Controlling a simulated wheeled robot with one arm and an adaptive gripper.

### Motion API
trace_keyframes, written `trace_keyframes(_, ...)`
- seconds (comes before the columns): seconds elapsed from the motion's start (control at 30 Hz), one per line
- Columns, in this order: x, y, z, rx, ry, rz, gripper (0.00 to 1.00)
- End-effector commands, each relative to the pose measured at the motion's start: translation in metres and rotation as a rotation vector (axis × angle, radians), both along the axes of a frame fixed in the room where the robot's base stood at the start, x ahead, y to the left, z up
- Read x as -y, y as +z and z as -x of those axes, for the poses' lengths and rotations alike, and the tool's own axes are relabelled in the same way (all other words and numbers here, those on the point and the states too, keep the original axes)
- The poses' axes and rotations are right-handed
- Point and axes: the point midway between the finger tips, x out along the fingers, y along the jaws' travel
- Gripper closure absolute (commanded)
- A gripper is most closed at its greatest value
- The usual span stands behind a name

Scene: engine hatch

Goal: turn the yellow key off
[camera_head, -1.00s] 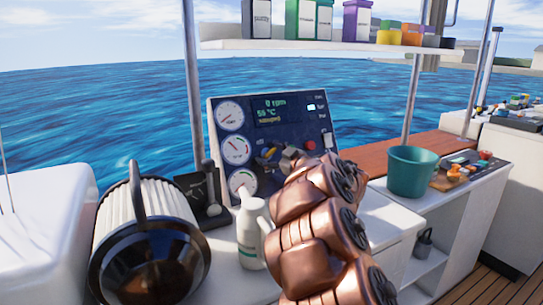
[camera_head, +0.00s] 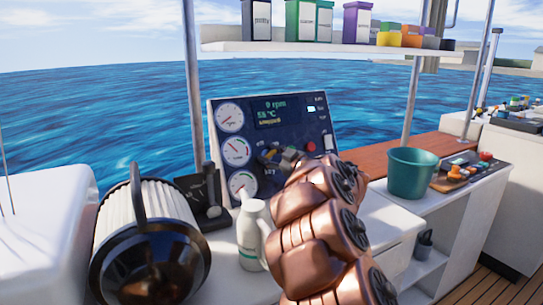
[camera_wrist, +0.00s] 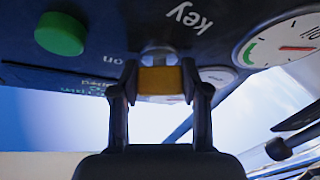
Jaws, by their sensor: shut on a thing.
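The yellow key (camera_wrist: 160,80) shows in the wrist view, between the two fingertips of my gripper (camera_wrist: 160,76). The fingers are shut on its sides, in front of a round metal lock on the dark panel. The word "key" is printed beside it, upside down in this view. In the head view my gripper (camera_head: 279,157) is at the lower middle of the instrument panel (camera_head: 292,128), and the key is mostly hidden by the fingers there. Its exact angle is hard to tell.
A green button (camera_wrist: 60,33) and a gauge (camera_wrist: 285,40) flank the key in the wrist view. A teal bucket (camera_head: 412,172) stands right.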

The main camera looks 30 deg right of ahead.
Motion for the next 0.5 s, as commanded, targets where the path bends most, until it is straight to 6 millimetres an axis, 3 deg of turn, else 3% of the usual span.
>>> trace_keyframes(0.5, 0.0019, 0.0066, -0.0001, -0.027, 0.133, 0.283, 0.9)
